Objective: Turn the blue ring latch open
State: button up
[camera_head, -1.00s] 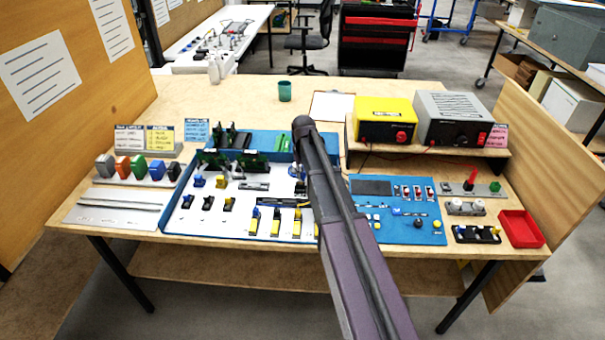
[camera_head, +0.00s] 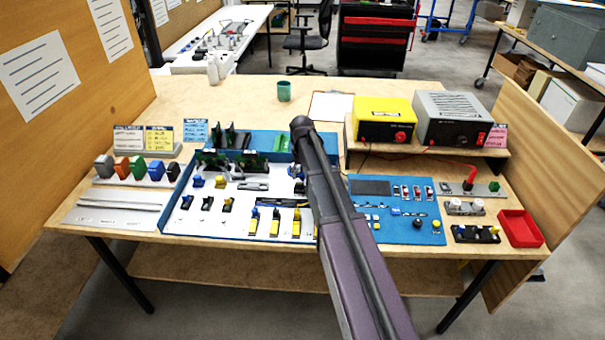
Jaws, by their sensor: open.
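Several small blue parts are in view, too small to tell which is the ring latch. One blue round part (camera_head: 396,211) sits on the blue board (camera_head: 432,190) right of my arm. Blue-topped parts (camera_head: 198,181) stand on the white panel (camera_head: 212,226) of the blue-edged tray left of my arm. My arm rises from the bottom right to the middle of the bench and covers the gap between tray and board. My gripper does not show; it appears to be hidden behind my arm.
A yellow box (camera_head: 384,117) and a grey box (camera_head: 452,115) stand on a raised shelf at the back right. A red bin (camera_head: 520,229) is at the right front. A green cup (camera_head: 284,91) stands at the back. Bare bench lies behind the tray.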

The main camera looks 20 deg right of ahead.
jog(key=shift+a+m, duration=0.4)
jog(key=shift+m, duration=0.4)
jog(key=shift+a+m, duration=0.35)
jog(key=shift+m, duration=0.45)
jog(key=a+m, duration=0.1)
jog(key=m, duration=0.2)
jog(key=shift+w+a, duration=0.15)
jog(key=shift+a+r+p, duration=0.1)
jog(key=shift+r+p, duration=0.25)
jog(key=shift+p, duration=0.05)
notch_tip(320, 180, up, 13)
jog(key=p, duration=1.3)
jog(key=s+r+n+p, duration=0.2)
jog(key=s, duration=1)
jog(key=s+a+r+n+p, duration=0.1)
jog(key=s+n, duration=0.2)
jog(key=s, duration=0.9)
jog(key=shift+s+a+r+n+p, duration=0.2)
jog(key=shift+r+n+p, duration=0.1)
jog(key=shift+r+p, duration=0.1)
jog(key=shift+s, duration=0.5)
jog(key=shift+w, duration=0.1)
jog(key=shift+c, duration=0.6)
